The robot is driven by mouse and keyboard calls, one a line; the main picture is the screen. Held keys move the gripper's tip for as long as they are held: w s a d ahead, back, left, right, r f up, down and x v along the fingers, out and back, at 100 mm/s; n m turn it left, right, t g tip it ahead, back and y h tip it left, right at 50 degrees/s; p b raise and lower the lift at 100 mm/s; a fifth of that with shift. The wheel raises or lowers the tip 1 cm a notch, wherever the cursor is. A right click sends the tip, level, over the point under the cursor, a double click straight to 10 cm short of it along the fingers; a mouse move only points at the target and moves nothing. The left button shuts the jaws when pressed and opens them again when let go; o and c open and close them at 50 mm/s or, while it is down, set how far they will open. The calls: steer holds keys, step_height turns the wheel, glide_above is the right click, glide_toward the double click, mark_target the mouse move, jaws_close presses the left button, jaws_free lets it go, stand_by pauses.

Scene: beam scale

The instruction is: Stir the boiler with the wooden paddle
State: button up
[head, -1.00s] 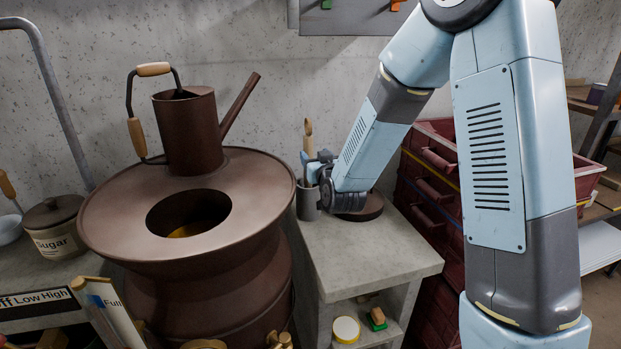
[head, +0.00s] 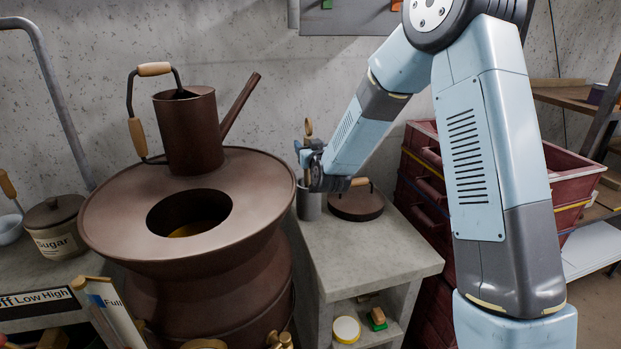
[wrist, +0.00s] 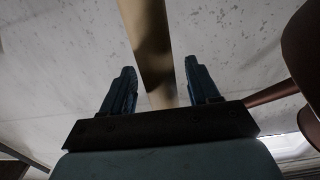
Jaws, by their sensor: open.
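The brown boiler (head: 120,225) stands at the left with a dark round opening in its top and something yellowish inside. The wooden paddle (head: 308,127) stands upright in a grey metal holder (head: 309,203) on the stone counter; only its upper end shows above my gripper. My gripper (head: 304,152) is at the paddle, just above the holder. In the wrist view, the paddle's shaft (wrist: 146,45) runs between the two blue fingers of my gripper (wrist: 162,82), with gaps on both sides. The fingers are open. The paddle's lower end is hidden in the holder.
A brown watering can (head: 190,130) stands on the boiler's top, its spout pointing right towards the holder. A round brown lid (head: 356,207) with a wooden handle lies on the counter (head: 385,250) right of the holder. Red crates (head: 425,190) are stacked behind my arm.

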jaws_close()
stand_by(0.5)
steer(key=shift+r, duration=0.1)
